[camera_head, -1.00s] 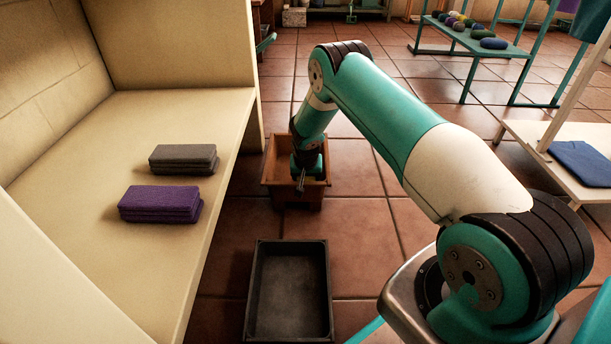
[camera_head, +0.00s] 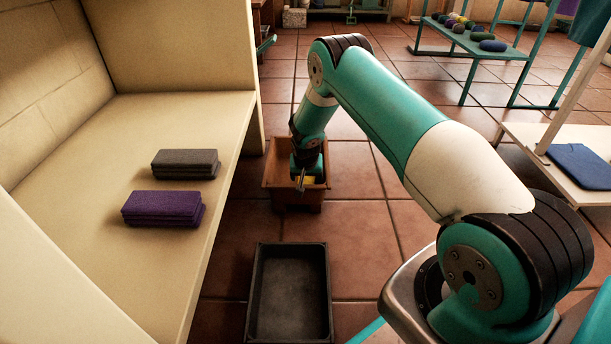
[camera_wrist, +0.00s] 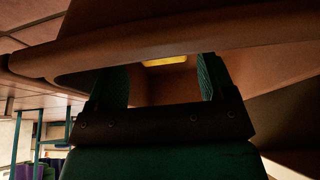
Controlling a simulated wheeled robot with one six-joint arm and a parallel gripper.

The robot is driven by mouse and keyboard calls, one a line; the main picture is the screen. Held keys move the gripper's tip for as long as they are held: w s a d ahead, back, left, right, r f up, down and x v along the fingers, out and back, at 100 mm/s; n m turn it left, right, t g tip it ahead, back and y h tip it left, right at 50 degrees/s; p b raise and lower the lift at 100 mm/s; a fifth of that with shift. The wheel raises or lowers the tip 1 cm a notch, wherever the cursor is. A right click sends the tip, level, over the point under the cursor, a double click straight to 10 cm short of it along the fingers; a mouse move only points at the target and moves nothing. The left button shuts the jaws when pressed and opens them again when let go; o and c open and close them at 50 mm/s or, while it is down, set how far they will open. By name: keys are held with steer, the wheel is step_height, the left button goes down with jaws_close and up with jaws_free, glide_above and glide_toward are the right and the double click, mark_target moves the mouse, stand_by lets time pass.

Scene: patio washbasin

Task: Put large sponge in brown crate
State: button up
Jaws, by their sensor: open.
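The brown crate (camera_head: 298,204) stands on the tiled floor beyond the dark tray. My gripper (camera_head: 301,182) points down into it, its tips partly hidden by the near wall. A yellow thing (camera_head: 308,181), likely the large sponge, shows in the crate beside my fingers; most of it is hidden. In the wrist view my gripper (camera_wrist: 163,78) has its two fingers apart, with a strip of the yellow thing (camera_wrist: 165,61) beyond the gap. The crate's rim (camera_wrist: 180,40) crosses that view. My gripper is open and apart from the yellow thing as far as I can see.
A dark tray (camera_head: 253,300) lies on the floor nearer me. Grey cloths (camera_head: 185,163) and purple cloths (camera_head: 162,207) lie on the cream bench (camera_head: 90,150) at left. A white low table (camera_head: 560,190) with a blue cloth (camera_head: 583,165) is at right.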

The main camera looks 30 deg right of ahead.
steer(key=s+a+r+n+y+p, duration=0.15)
steer(key=s+a+r, duration=0.35)
steer(key=r, duration=0.6)
steer(key=s+a+r+n+y+p, duration=0.1)
steer(key=s+a+r+n+p, duration=0.15)
steer(key=a+r, duration=0.65)
steer(key=s+a+r+n+y+p, duration=0.15)
steer(key=s+a+r, duration=0.35)
steer(key=r, duration=0.7)
steer(key=s+a+r+n+g+y, duration=0.1)
steer(key=s+a+r+n, duration=0.2)
steer(key=s, duration=0.5)
steer(key=s+a+r+n+g+y, duration=0.1)
steer(key=s+a+r+n, duration=0.1)
steer(key=s+r, duration=0.3)
steer(key=s+a+r+n+g, duration=0.1)
steer(key=s+a+r+n, duration=0.2)
steer(key=s, duration=1)
steer(key=shift+a+r+n+g+y+b, duration=0.35)
steer(key=shift+a+r+g+y+b, duration=0.05)
steer(key=shift+a+r, duration=0.05)
